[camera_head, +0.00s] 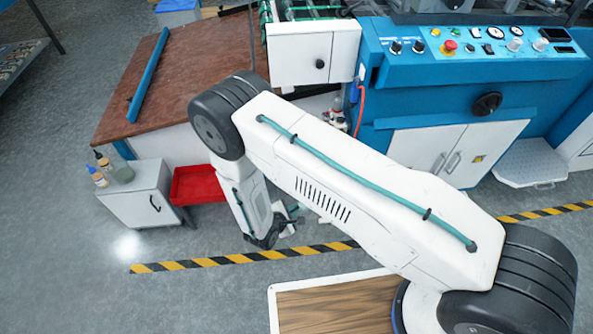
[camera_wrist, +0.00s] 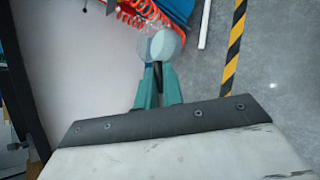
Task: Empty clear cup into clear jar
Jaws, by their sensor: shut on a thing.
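My gripper (camera_head: 290,215) hangs low, left of the machine, partly hidden by my own arm. In the wrist view its teal fingers (camera_wrist: 158,82) are shut on a clear cup (camera_wrist: 165,46), which shows as a pale see-through round shape at the fingertips. I cannot tell what is in the cup or how far it is tilted. A greenish see-through jar (camera_head: 122,173), which looks like the clear jar, stands on a small grey cabinet at the left. My gripper is well to the right of it, apart from it.
The grey cabinet (camera_head: 140,205) also bears small bottles (camera_head: 98,177). A red tray (camera_head: 197,184) lies beside it. A brown-topped table (camera_head: 180,90) and a blue machine (camera_head: 460,70) stand behind. Red coiled hose (camera_wrist: 140,14) shows beyond the cup. Floor at the lower left is clear.

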